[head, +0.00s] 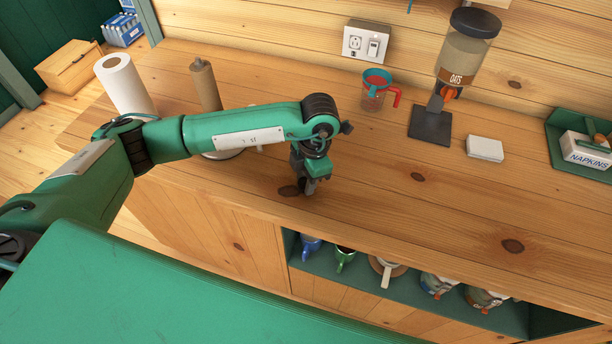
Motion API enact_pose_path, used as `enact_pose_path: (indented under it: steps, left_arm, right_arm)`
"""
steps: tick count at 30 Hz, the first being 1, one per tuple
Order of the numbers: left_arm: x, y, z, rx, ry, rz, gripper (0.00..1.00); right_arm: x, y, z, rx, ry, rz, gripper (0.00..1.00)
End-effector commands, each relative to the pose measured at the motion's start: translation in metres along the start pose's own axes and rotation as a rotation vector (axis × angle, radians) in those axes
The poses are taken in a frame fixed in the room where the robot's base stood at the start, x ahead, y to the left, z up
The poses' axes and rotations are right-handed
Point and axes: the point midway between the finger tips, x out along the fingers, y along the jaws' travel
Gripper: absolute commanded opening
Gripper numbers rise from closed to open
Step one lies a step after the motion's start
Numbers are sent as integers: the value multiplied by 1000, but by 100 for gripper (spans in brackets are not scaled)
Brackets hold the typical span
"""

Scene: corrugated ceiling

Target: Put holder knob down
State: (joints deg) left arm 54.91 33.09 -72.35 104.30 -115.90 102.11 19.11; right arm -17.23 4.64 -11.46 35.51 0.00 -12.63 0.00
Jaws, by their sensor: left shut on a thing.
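My left gripper (308,188) points down just above the wooden counter (400,215), near its front edge. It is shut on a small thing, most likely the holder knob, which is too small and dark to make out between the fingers. Behind my left forearm, part of a pale round base (222,155) shows, likely the paper holder; the arm hides most of it. A brown cardboard tube (206,88) stands upright behind the arm, and a white paper roll (125,85) stands to its left. My right gripper is not in view.
A measuring cup (373,98), an oats dispenser (463,50), a white block (485,148) and a green tray with a napkins box (588,150) stand along the back and right. An open shelf (365,275) below holds mugs and bags. The counter right of the gripper is clear.

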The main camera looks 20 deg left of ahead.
Motion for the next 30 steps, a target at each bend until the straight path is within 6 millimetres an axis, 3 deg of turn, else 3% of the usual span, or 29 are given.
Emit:
enact_pose_path:
  steps: [6,7,10,23,30]
  left_arm:
    - [4,0,1,0,0,0,11]
    - [4,0,1,0,0,0,34]
    - [2,0,0,0,0,0,54]
    - [-5,0,1,0,-3,1,54]
    - [-52,1,2,1,-5,4,54]
  right_arm:
    - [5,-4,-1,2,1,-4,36]
    - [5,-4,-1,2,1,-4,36]
    - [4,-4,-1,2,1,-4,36]
    - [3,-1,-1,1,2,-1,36]
    - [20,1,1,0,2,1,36]
